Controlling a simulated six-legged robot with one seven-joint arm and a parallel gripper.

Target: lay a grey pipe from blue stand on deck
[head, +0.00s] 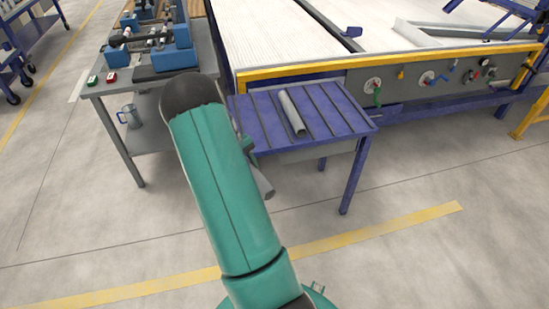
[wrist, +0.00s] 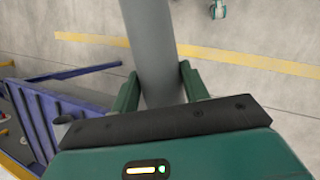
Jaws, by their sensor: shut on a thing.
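My gripper (wrist: 160,88) is shut on a grey pipe (wrist: 152,45), with one green finger on each side of it in the wrist view. In the head view my arm hides most of this pipe, and only its lower end (head: 266,187) shows beside the arm, in front of the blue stand. The blue slatted stand (head: 340,121) stands right of my arm and also shows at the left of the wrist view (wrist: 72,122). A second grey pipe (head: 292,112) lies on the stand. The white deck (head: 290,45) with a yellow edge is behind the stand.
A grey workbench (head: 205,60) with blue machines stands at the left, with a metal mug (head: 131,116) on its lower shelf. A control panel with valves (head: 425,78) runs along the deck's front. The floor in front, with a yellow line (head: 400,222), is clear.

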